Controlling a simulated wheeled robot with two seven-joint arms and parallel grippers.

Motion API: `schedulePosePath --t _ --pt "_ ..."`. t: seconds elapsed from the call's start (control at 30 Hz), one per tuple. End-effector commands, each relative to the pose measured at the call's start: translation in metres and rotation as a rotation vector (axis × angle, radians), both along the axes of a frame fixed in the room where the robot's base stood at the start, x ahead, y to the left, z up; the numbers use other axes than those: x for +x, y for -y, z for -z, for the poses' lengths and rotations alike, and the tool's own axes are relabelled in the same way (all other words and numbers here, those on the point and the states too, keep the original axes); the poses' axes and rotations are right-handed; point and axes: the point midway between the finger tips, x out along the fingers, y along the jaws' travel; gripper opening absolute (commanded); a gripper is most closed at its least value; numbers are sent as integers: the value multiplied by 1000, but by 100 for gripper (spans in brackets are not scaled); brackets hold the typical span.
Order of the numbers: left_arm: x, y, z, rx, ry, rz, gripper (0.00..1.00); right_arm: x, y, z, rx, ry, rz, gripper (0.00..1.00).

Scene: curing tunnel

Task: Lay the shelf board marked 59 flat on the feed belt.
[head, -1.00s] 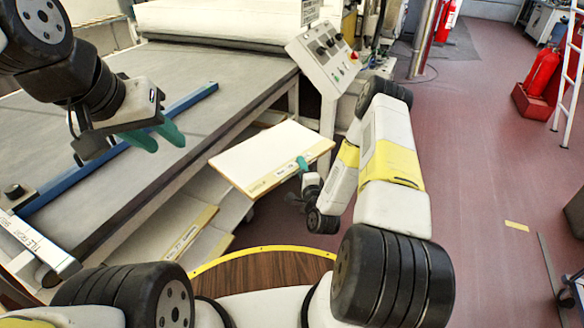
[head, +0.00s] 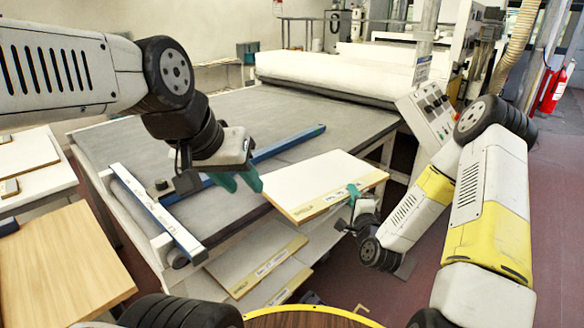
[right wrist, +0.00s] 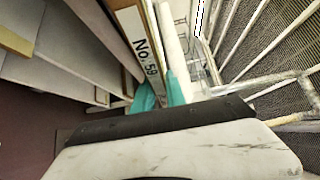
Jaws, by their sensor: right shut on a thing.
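The board marked 59 (head: 322,182) is a white panel with a pale wood edge. My right gripper (head: 353,192) is shut on its near edge and holds it roughly level beside the feed belt's right edge. In the right wrist view the label "No. 59" shows on the board's edge (right wrist: 139,40), between the green fingertips (right wrist: 160,92). The feed belt (head: 230,118) is a wide grey surface with a blue bar (head: 285,145) across it. My left gripper (head: 238,182) is empty above the belt's near part, its green fingers apart.
More boards (head: 262,268) lie on a shelf below the belt. A control box (head: 428,112) stands at the belt's right side. A blue and white rail (head: 157,212) runs along the near left end. Tables with boards (head: 60,255) stand at the left.

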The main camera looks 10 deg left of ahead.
Motion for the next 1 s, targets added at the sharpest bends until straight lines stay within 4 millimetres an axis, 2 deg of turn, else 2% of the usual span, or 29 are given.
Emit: schedulePosePath --t 0.1,0.23,0.37,0.8,1.0 --pt "0 0 0 0 -1 0 36 10 -32 -12 -3 11 -108 0" --pt "0 0 0 0 -1 0 36 18 -53 -16 -11 10 -179 0" --pt "0 0 0 0 -1 0 36 38 -63 -16 -13 10 -193 0" --pt "0 0 0 0 -1 0 36 136 -91 -6 -13 9 -191 0" --pt "0 0 0 0 -1 0 36 158 -97 -3 -12 8 -190 0"
